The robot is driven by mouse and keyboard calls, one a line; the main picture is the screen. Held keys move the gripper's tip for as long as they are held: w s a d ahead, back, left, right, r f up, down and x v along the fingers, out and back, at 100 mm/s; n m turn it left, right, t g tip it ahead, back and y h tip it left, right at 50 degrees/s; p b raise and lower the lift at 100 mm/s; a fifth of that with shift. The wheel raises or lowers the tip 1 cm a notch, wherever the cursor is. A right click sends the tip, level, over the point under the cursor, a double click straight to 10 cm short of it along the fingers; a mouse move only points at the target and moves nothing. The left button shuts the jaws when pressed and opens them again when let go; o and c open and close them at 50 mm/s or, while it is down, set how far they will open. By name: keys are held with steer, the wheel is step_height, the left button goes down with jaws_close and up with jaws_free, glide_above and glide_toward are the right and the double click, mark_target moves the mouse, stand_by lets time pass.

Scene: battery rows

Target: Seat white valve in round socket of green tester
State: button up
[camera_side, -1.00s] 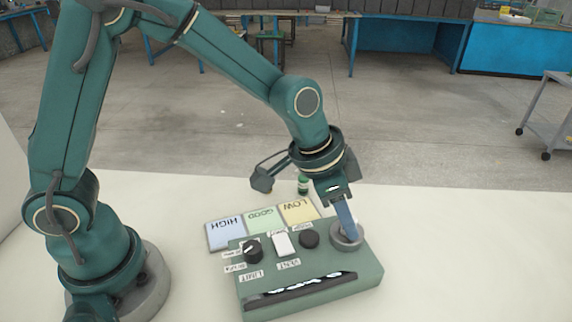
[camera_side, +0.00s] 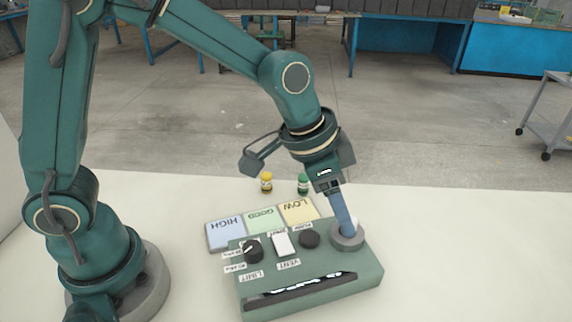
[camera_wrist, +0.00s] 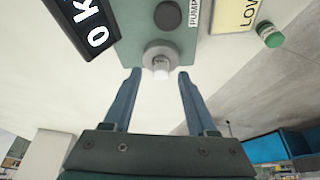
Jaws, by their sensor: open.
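The green tester (camera_side: 312,290) lies on the pale table and shows at the top of the wrist view (camera_wrist: 135,35). Its round socket is a grey ring (camera_side: 346,242) at its right end. The white valve (camera_wrist: 161,68) stands in this ring (camera_wrist: 158,52) in the wrist view; how deep it sits is hard to tell. In the side view only a bit of the valve (camera_side: 355,224) shows behind a finger. My gripper (camera_wrist: 158,73) is open, its two fingers apart on either side of the valve, touching nothing visible. In the side view my gripper (camera_side: 348,225) is tilted just over the socket.
The tester carries a black knob (camera_side: 253,250), a white switch (camera_side: 284,244), a dark round button (camera_side: 310,239) and a display (camera_wrist: 85,25). Blue, green and yellow cards (camera_side: 262,220) lie behind it. A yellow (camera_side: 266,182) and a green battery (camera_side: 303,184) stand farther back.

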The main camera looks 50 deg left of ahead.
steer(key=v, duration=0.8)
steer(key=s+a+f+n+t+y, duration=0.1)
steer(key=s+a+n+t+y, duration=0.1)
steer(key=s+a+n, duration=0.5)
steer(key=s+a, duration=0.3)
steer(key=s, duration=0.2)
steer(key=shift+s+a+y, duration=0.15)
steer(key=shift+a+y, duration=0.15)
